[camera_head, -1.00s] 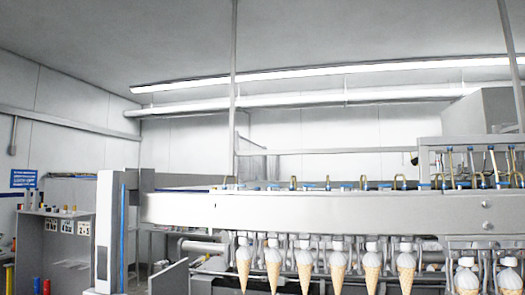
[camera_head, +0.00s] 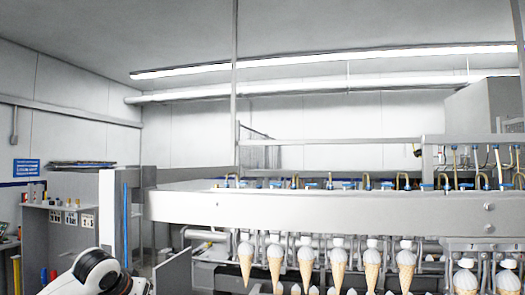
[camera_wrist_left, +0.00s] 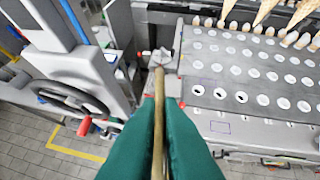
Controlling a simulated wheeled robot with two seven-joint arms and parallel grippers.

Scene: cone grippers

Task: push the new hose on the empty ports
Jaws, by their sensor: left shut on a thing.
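My left gripper (camera_wrist_left: 160,130) has green fingers and is shut on a thin tan hose (camera_wrist_left: 159,90). The hose runs lengthwise between the fingers and sticks out past them; its lower part is hidden by them. Several brass-coloured looped hoses (camera_head: 407,178) with blue fittings stand in a row along the top of the long grey machine beam (camera_head: 330,207). Which ports there are empty is too small to tell. In the head view only a white and black part of my left arm shows at the bottom left; its gripper is out of frame. My right gripper is in neither view.
Ice cream cones (camera_head: 338,265) hang in a row under the beam. The left wrist view shows a perforated conveyor plate (camera_wrist_left: 245,75) at right and a handwheel (camera_wrist_left: 68,97) with a red handle at left. Tiled floor (camera_wrist_left: 40,150) lies below.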

